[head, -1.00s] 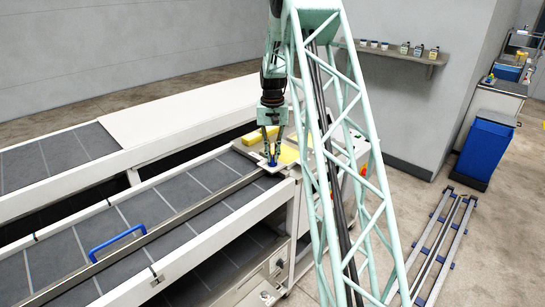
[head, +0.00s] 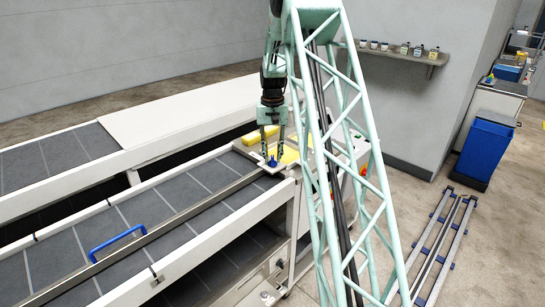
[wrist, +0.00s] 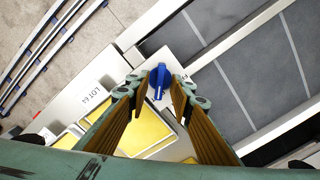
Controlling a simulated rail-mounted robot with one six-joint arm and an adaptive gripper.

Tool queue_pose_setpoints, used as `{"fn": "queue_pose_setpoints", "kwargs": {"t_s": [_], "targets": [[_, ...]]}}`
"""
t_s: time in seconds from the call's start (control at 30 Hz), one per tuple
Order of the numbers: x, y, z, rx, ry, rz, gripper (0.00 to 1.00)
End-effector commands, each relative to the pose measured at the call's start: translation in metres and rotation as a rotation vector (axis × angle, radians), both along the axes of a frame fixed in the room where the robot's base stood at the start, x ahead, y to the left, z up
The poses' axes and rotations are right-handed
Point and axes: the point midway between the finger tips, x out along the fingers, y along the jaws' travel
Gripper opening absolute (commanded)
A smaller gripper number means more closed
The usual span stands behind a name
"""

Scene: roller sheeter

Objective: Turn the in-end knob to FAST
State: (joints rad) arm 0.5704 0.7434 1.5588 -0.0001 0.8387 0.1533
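My gripper (head: 273,153) points down above the knob. In the wrist view its two fingertips (wrist: 159,93) are spread to the left and right of the knob, with clear gaps, and nothing is held. I cannot read any speed markings around the knob.
Yellow pads (wrist: 147,131) and a white card reading LOT 61 (wrist: 90,98) lie close beside the knob. A blue handle (head: 117,243) stands on the grey bed to the left. A control box with coloured buttons (head: 363,169) is at the right, partly behind my lattice column.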

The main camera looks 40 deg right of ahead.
Motion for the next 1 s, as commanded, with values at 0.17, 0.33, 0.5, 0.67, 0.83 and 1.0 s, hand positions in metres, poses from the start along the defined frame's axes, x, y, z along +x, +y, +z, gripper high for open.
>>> {"fn": "queue_pose_setpoints", "kwargs": {"t_s": [0.17,0.33,0.5,0.67,0.83,1.0], "targets": [[0.001,0.0,0.012,-0.001,-0.001,0.0,0.21],[0.001,-0.001,0.03,-0.001,-0.001,0.0,0.21],[0.0,0.0,0.055,-0.001,-0.001,0.0,0.21],[0.0,0.0,0.079,-0.001,-0.001,0.0,0.21],[0.0,0.0,0.099,-0.001,-0.001,0.0,0.21],[0.0,0.0,0.112,0.0,0.0,0.0,0.21]]}}
